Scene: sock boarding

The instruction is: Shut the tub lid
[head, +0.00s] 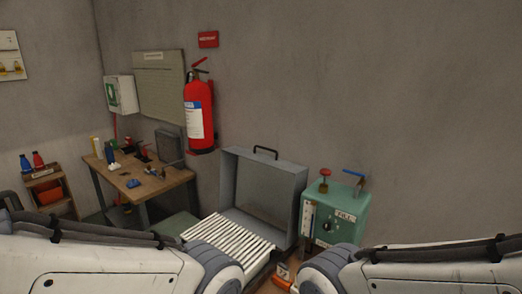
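A grey metal lid (268,183) with a black handle (266,151) on its top edge stands raised against the wall, in the middle of the head view. It looks open, with its hollow inside facing me. White slats (232,240) lie in front of it, at the tub's place. The tub's lower part is mostly hidden by the slats and my arms. My two arms come in from the lower left and lower right. Their grippers are out of the picture, so I cannot see what they hold.
A green box (348,222) with a red knob (325,173) and a blue-topped handle stands close right of the lid. A wooden workbench (150,180) with tools is at the left. A red fire extinguisher (199,115) hangs above, left of the lid. The right wall is bare.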

